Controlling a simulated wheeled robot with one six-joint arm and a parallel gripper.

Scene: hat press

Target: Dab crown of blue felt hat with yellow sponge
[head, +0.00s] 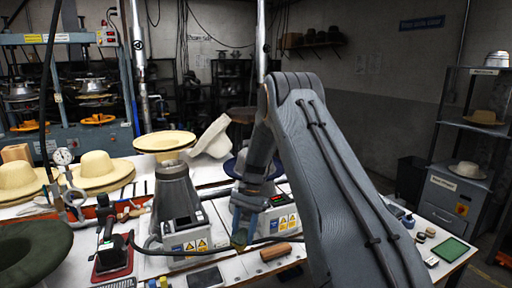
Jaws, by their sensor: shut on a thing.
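The blue felt hat (232,168) sits on a press block at mid-table. My arm covers much of it, so only part of its dark blue brim and side shows. My gripper (242,222) points down in front of the hat, nearer the camera and lower in the picture. It is shut on a small yellow-green piece (239,238), which looks like the yellow sponge, held at the fingertips. The sponge appears apart from the hat. The contact between jaws and sponge is small and partly hidden.
A grey press cone (175,195) with a straw hat (164,141) above stands left of my gripper. A wooden brush (275,252) lies just below it. A grey scale or tablet (206,277), a red-based tool (112,258) and a dark green hat (32,250) lie toward the front left.

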